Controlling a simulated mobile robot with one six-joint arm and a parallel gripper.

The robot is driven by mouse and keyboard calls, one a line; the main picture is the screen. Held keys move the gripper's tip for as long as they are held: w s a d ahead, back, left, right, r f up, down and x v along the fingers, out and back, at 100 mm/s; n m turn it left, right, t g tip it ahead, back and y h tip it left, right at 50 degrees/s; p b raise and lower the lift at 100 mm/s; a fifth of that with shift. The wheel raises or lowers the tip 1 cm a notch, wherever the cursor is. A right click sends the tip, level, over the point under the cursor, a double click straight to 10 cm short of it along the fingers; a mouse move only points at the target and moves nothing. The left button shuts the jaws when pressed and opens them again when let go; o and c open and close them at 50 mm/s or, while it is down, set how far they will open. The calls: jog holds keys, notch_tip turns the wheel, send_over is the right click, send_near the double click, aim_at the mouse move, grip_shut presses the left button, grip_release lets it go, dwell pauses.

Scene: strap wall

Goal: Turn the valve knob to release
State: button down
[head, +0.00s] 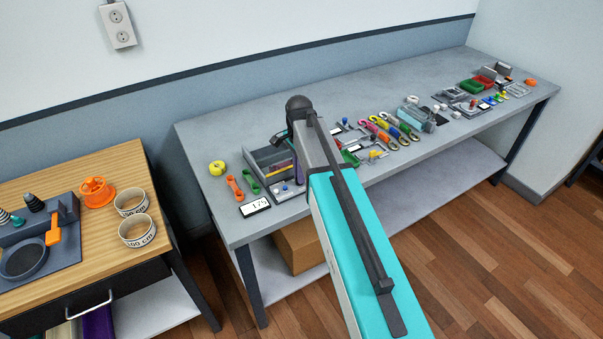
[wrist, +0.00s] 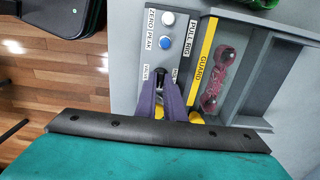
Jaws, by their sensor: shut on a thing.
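My gripper (wrist: 162,86) shows in the wrist view with its two purple fingers pointing down at the grey control panel (wrist: 143,47) of the pull rig. The fingers are close together and shut on the valve knob, which they mostly hide. A small yellow patch (wrist: 159,112) shows between them. Labels on the panel beside the fingers are partly covered. Its blue button (wrist: 165,42) and white button (wrist: 168,18) are just beyond the fingertips and free. In the head view my arm hides most of the gripper at the grey rig (head: 262,160) on the bench.
A yellow guard strip (wrist: 207,45) and a pink dumbbell-shaped strap (wrist: 219,82) lie right of the panel. On the grey bench (head: 225,125), a display reading about 175 (head: 256,207), orange and green straps (head: 235,188) and a yellow roll (head: 217,168) sit near the rig.

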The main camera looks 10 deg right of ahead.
jog(key=shift+w+a, duration=0.1)
jog(key=shift+w, duration=0.05)
jog(key=c, duration=1.9)
grip_release()
jog(key=shift+o, duration=0.2)
notch_tip(320, 180, up, 14)
jog(key=b, duration=0.3)
jog(key=shift+s+f, duration=0.15)
jog(key=shift+s, duration=0.05)
